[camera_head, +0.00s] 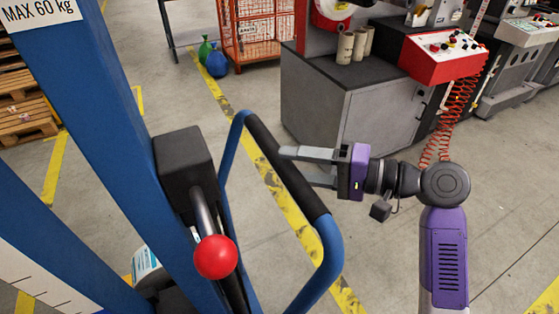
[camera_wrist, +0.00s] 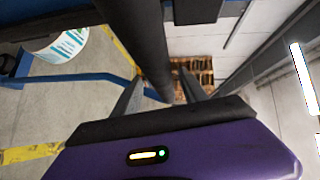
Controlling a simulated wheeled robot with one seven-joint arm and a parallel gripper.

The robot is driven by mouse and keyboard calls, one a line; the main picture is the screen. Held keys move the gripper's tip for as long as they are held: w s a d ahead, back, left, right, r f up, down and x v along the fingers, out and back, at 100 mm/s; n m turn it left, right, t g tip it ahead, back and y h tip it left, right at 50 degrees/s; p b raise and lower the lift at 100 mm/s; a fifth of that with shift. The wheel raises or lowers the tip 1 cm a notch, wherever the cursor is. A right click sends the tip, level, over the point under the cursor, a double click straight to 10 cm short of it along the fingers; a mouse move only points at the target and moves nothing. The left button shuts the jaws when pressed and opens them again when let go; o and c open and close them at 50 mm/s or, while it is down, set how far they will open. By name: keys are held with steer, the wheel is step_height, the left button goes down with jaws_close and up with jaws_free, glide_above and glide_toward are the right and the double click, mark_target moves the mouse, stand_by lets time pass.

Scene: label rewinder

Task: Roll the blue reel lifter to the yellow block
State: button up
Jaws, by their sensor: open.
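The blue reel lifter (camera_head: 105,110) fills the left of the head view, with a tall blue mast and a red ball (camera_head: 215,257) on a lever. Its looped blue handle has a black grip (camera_head: 265,140). My gripper (camera_head: 293,166) is open at this grip, coming from the right. In the wrist view the black grip (camera_wrist: 140,35) runs between the two spread fingers of my gripper (camera_wrist: 160,95). I cannot tell whether either finger touches it. I see no yellow block in either view.
A grey cabinet (camera_head: 315,105) with a red control panel (camera_head: 445,57) stands beyond my gripper. Green and blue bags (camera_head: 216,62) and an orange cage (camera_head: 257,35) are behind. Wooden pallets (camera_head: 22,115) are at left. Yellow-lined floor between is mostly clear.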

mark_target(280, 163)
steer(key=shift+x, duration=1.8)
jaws_close()
